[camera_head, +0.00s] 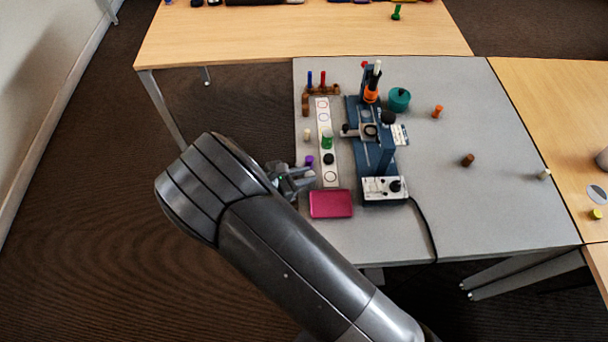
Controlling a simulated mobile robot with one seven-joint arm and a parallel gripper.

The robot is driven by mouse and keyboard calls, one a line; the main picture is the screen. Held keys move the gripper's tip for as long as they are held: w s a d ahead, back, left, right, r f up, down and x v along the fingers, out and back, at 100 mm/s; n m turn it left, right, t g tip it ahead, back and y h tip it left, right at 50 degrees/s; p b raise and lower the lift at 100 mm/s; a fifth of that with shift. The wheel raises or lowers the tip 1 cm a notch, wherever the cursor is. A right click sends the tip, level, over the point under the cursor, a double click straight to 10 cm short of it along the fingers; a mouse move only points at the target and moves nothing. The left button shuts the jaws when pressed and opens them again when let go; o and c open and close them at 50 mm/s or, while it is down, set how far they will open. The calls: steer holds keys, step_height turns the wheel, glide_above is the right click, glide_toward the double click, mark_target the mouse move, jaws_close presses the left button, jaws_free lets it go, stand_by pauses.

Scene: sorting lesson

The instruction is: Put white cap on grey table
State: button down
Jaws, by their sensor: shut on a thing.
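My gripper (303,177) is at the left edge of the grey table (480,215), next to the white strip. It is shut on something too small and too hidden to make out. A small whitish cap (307,135) stands on the grey table beyond my gripper, left of the strip. Another whitish cap (545,174) stands near the grey table's right edge. A purple cap (309,160) is just beyond my fingertips. I cannot tell which whitish piece is the white cap.
A white strip with circles (324,115) holds a green cap (327,141) and a black one (328,159). A magenta tray (331,204) lies nearer. A blue device (375,150) with a cable stands beside them. The grey table's right half is mostly clear.

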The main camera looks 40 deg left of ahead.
steer(key=shift+f, duration=0.2)
steer(key=c, duration=1.5)
jaws_free()
